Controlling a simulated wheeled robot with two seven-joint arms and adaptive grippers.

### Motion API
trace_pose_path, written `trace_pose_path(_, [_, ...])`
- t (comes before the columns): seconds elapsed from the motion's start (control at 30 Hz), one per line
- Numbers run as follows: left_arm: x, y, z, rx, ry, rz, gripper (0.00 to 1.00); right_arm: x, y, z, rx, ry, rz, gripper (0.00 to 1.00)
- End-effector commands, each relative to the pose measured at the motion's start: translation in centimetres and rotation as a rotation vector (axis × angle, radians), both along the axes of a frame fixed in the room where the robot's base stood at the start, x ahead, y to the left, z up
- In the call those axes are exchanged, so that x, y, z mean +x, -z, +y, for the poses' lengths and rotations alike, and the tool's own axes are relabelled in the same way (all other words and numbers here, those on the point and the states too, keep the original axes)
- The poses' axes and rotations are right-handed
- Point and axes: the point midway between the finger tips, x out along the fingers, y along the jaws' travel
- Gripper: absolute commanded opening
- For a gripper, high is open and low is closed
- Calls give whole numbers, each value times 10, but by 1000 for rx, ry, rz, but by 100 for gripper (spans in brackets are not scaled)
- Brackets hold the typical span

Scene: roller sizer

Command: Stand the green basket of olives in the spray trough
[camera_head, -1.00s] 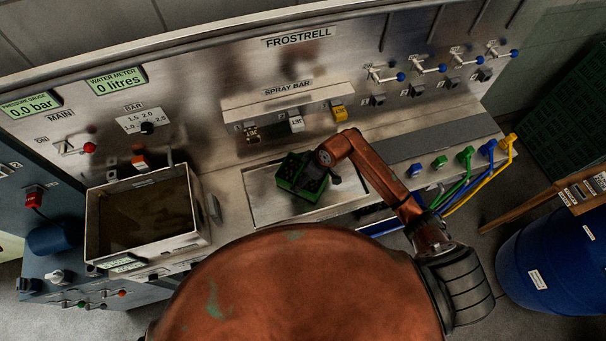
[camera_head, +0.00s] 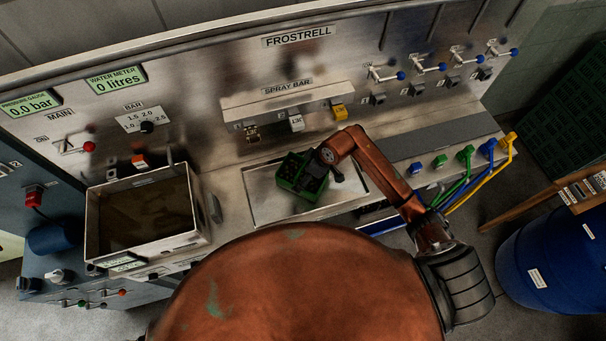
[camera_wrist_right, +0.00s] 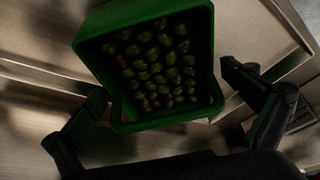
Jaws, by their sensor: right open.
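The green basket (camera_head: 289,171) of olives stands in the spray trough (camera_head: 258,207), a shallow bright metal recess below the spray bar (camera_head: 290,98). In the right wrist view the basket (camera_wrist_right: 206,60) shows from above with several green olives inside. My right gripper (camera_head: 325,178) is over the basket's right side in the head view. In the right wrist view its two dark fingers (camera_wrist_right: 165,100) are spread apart, one on each side of the basket's near end, with gaps visible. The basket's right part is hidden by the gripper in the head view. My left gripper is out of view.
A tank of brown liquid (camera_head: 145,212) stands left of the trough. Several nozzles, one yellow (camera_head: 340,111), hang above it. Coloured hose fittings (camera_head: 465,153) line the bench's right front edge. A blue barrel (camera_head: 550,262) stands at the right.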

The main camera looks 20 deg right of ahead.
Motion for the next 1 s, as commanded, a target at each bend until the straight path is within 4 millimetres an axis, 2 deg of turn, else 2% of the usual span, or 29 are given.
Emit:
trace_pose_path(0.2, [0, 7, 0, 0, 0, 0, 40, -11, -43, -14, -1, 0, -5, 100])
trace_pose_path(0.43, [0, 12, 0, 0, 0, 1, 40, -21, -78, -24, 0, 0, -3, 100])
trace_pose_path(0.6, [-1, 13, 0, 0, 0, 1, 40, -25, -89, -27, 0, -1, -2, 100])
trace_pose_path(0.9, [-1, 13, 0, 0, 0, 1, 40, -25, -90, -27, 1, 0, -1, 100])
trace_pose_path(1.0, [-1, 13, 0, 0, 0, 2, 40, -27, -91, -19, 25, -27, -14, 100])
